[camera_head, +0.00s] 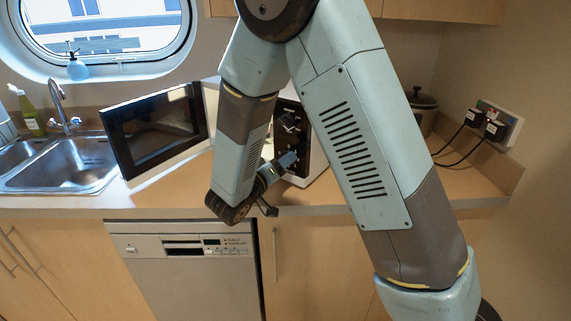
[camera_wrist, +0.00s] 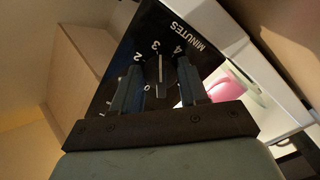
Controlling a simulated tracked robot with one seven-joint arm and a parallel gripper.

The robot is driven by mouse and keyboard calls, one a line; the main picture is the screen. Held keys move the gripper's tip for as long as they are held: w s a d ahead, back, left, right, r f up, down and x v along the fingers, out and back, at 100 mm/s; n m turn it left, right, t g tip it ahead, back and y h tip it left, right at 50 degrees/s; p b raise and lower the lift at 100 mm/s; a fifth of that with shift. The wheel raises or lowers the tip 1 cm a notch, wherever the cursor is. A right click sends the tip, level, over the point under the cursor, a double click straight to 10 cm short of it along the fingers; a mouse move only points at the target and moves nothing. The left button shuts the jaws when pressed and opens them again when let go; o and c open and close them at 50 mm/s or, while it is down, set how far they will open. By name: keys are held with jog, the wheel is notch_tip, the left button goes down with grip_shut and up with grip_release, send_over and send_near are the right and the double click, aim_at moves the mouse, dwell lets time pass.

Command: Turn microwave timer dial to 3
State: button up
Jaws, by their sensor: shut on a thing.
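The black timer dial (camera_wrist: 159,72) is between the two fingers of my gripper (camera_wrist: 157,85) in the wrist view. My gripper is shut on the dial. A white line on the dial runs up toward the printed 3, with 2 to its left and 4 to its right; the 0 is lower down. The word MINUTES is above on the black control panel (camera_wrist: 180,32). In the head view my gripper (camera_head: 288,162) is at the lower part of the panel (camera_head: 290,110), below an upper knob (camera_head: 289,122). The dial is hidden there.
The microwave door (camera_head: 155,132) stands open to the left. A pink item (camera_wrist: 235,86) shows inside the microwave. The sink (camera_head: 75,165) is at left, and two plugs with cables (camera_head: 485,124) are at the right wall. My arm covers part of the microwave.

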jog(key=shift+a, duration=0.15)
jog(key=o, duration=0.8)
jog(key=shift+o, duration=1.1)
jog(key=v, duration=1.3)
jog(key=shift+s+a, duration=0.15)
jog(key=shift+s, duration=0.1)
jog(key=shift+f, duration=0.1)
